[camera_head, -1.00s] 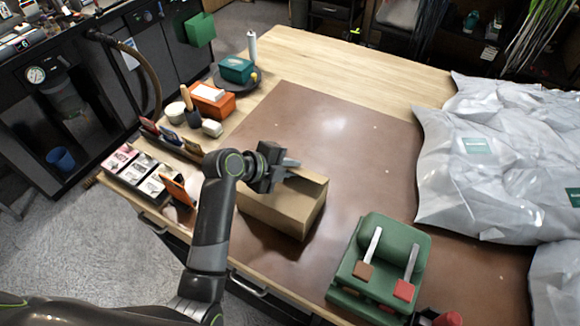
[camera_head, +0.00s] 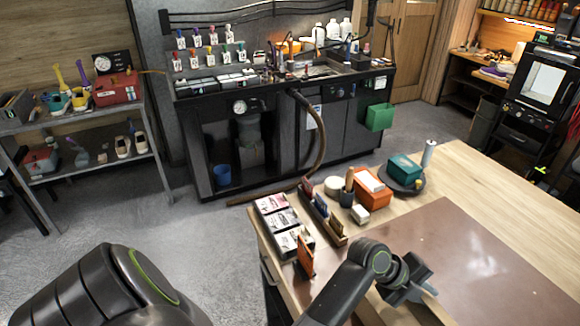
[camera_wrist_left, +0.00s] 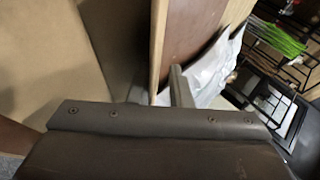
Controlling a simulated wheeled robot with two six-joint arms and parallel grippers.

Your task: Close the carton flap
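The cardboard carton (camera_head: 392,314) shows only in part at the bottom edge of the head view, below my left gripper (camera_head: 425,285); most of it is cut off. In the left wrist view a broad tan cardboard surface (camera_wrist_left: 45,55) fills the left side, close to the fingers. I cannot tell whether a finger touches the carton, nor how the flap stands. My right gripper is not in view.
A brown mat (camera_head: 490,265) covers much of the wooden table (camera_head: 500,190). Along its left part stand white boxes (camera_head: 278,220), an orange phone-like stand (camera_head: 305,257), an orange box (camera_head: 373,190) and a teal box (camera_head: 405,169). A grey bag (camera_wrist_left: 210,72) shows in the wrist view.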

